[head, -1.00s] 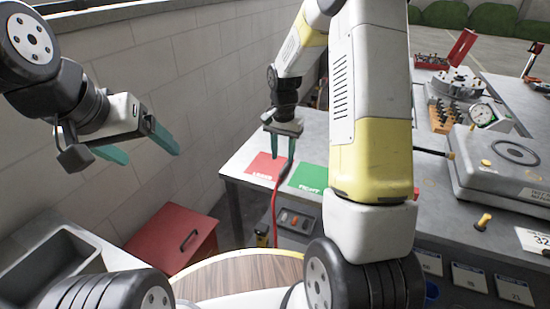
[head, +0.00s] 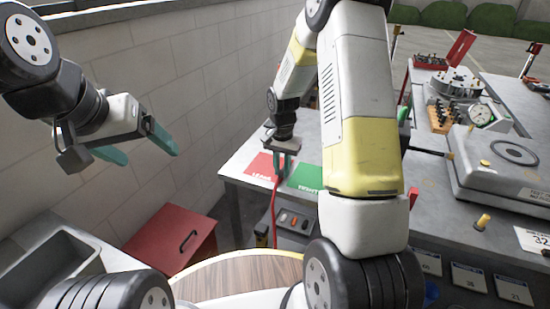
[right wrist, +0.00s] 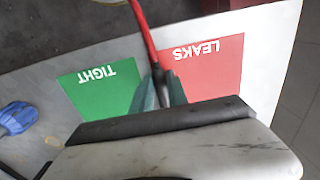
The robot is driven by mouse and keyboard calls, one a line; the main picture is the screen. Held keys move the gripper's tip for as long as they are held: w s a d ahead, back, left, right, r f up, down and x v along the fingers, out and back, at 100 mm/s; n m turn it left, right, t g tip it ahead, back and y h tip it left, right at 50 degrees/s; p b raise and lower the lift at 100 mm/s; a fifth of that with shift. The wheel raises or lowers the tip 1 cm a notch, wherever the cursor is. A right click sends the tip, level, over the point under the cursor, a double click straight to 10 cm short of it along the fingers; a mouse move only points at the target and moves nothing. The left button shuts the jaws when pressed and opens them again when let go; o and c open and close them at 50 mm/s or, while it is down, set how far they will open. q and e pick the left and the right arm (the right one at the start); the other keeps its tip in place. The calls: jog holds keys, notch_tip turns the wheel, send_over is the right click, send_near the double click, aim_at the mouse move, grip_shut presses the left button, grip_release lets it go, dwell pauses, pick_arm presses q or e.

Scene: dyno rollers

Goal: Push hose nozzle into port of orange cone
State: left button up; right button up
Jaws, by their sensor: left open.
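My right gripper (head: 281,170) is over the edge of the grey table, by the red and green pads. In the right wrist view its teal fingers (right wrist: 160,92) are closed around the dark end of the red hose (right wrist: 143,32), which I take for the nozzle (right wrist: 158,74). In the head view the red hose (head: 274,212) hangs down from this gripper past the table edge. The nozzle tip is hidden. My left gripper (head: 150,148) is open and empty in front of the wall, far from the hose. I cannot make out the orange cone in either view.
The red LEAKS pad (head: 262,163) and green TIGHT pad (head: 306,177) lie on the table. A control box with buttons (head: 296,219) is below the edge. A red toolbox (head: 172,238) stands lower left. Machines and small parts crowd the right; my right arm hides the middle.

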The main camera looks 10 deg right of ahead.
aim_at(282, 171)
grip_shut()
jog(key=shift+r, duration=3.5)
